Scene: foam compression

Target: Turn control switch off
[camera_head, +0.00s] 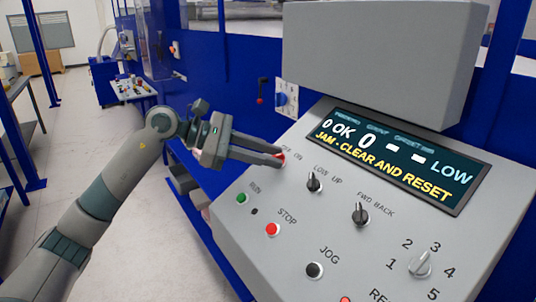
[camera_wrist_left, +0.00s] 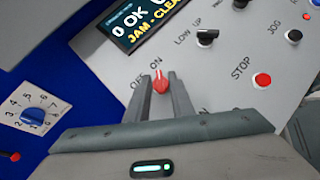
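The red control switch (camera_wrist_left: 161,81) sits on the grey sloped panel below its OFF and ON labels. In the left wrist view its pointed end is toward ON. In the head view only a bit of its red (camera_head: 282,159) shows at my fingertips. My left gripper (camera_head: 279,157) reaches in from the left to the panel's upper left corner. In the left wrist view its two fingers (camera_wrist_left: 161,85) stand one on each side of the switch, with narrow gaps seeming to show between. Firm contact cannot be made out. My right gripper is not in view.
The display (camera_head: 395,158) reads "JAM - CLEAR AND RESET". Near the switch are the LOW/UP knob (camera_head: 314,182), FWD/BACK knob (camera_head: 360,213), green RUN button (camera_head: 241,198) and red STOP button (camera_head: 272,229). A grey box (camera_head: 385,55) overhangs the panel. Open floor lies at left.

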